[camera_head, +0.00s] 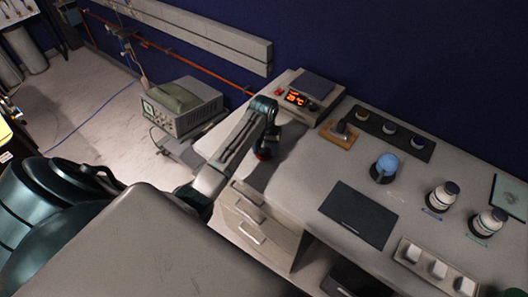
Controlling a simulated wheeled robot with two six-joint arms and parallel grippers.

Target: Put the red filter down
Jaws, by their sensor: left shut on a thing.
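My left arm reaches in from the lower left and bends down over the left end of the bench (290,178). My left gripper (266,149) points down there and is dark and small in the picture. The rest of the filter is hidden by the gripper. I cannot tell whether the filter touches the bench top. My right gripper is not in view.
To the right are a wooden block (340,138), a black strip with several cups (370,122), a blue ball on a stand (386,164), a dark mat (358,214), two bottles (442,196) and a cup tray (403,262).

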